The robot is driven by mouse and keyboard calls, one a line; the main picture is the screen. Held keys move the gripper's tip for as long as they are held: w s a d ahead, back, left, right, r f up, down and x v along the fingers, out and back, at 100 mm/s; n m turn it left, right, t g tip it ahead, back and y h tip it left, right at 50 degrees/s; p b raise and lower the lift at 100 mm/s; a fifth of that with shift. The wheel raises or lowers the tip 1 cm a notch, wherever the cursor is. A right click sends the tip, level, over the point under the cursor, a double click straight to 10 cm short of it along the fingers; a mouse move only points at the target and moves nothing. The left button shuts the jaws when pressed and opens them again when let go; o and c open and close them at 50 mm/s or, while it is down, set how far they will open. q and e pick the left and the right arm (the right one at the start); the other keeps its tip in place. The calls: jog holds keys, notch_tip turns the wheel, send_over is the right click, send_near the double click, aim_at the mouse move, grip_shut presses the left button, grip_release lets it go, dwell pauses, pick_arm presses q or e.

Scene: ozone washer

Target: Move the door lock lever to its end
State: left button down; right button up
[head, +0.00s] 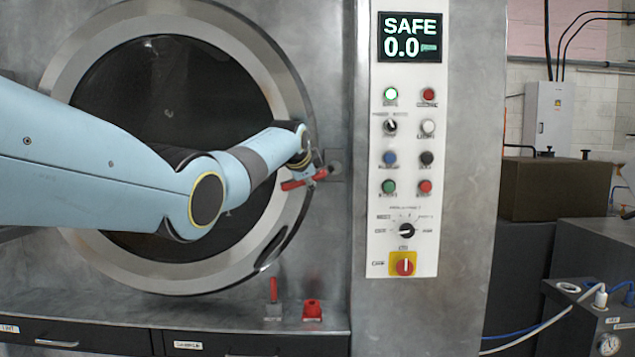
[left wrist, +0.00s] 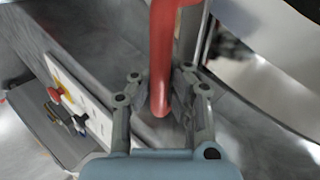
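The red door lock lever (head: 296,184) sits at the right edge of the round washer door (head: 180,130). It slants slightly up to the right, towards a grey pivot (head: 334,168). My left gripper (head: 306,172) is at the lever, partly hidden behind my wrist in the head view. In the left wrist view the red lever (left wrist: 162,60) reaches down between the two fingers of my left gripper (left wrist: 162,90), its rounded end near the palm. The fingers stand close on both sides; whether they press on it is unclear. My right gripper is out of view.
A white control panel (head: 404,150) with buttons and a yellow-red switch (head: 404,263) is to the right of the door. Its display (head: 410,37) reads SAFE 0.0. A small red-handled part (head: 273,291) and a red block (head: 312,310) are on the ledge below.

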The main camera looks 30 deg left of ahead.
pick_arm(q)
jog(key=shift+s+r+m+g+y+p, duration=0.15)
jog(key=shift+r+m+g+y+p, duration=0.25)
jog(key=shift+p, duration=0.25)
jog(key=shift+a, duration=0.1)
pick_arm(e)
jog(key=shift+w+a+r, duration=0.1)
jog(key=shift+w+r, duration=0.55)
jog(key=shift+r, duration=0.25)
